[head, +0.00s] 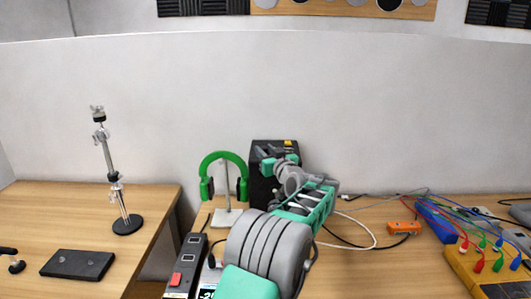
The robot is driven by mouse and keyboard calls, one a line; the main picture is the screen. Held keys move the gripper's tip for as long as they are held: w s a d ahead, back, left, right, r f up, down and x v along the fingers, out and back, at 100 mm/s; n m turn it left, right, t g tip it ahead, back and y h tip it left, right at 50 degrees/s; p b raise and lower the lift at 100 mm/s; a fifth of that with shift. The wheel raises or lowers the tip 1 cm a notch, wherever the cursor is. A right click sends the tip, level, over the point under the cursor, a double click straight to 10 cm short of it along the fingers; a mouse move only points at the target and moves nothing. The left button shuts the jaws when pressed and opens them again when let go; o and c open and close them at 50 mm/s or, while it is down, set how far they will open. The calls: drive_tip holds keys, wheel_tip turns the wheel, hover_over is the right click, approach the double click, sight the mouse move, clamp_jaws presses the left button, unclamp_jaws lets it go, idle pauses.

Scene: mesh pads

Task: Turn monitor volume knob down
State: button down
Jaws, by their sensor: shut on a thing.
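The monitor (263,192), a black box-shaped speaker with a small yellow-orange patch on top, stands at the back of the desk by the wall. My grey and teal arm reaches up from the bottom middle. My gripper (268,158) is at the upper front of the monitor. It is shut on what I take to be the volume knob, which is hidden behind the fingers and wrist. The knob's setting cannot be seen. My arm covers the monitor's lower right.
Green headphones (224,157) hang on a stand (226,213) just left of the monitor. A device with a red switch (176,279) sits in front. Cables, an orange box (403,228) and a blue box (436,215) lie right. A metal stand (127,224) is on the left table.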

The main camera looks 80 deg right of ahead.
drive_tip(key=c, duration=1.1)
unclamp_jaws()
drive_tip(key=b+v, duration=0.1)
drive_tip(key=v, duration=0.6)
drive_tip(key=shift+s+a+b, duration=0.25)
drive_tip(key=shift+b, duration=0.15)
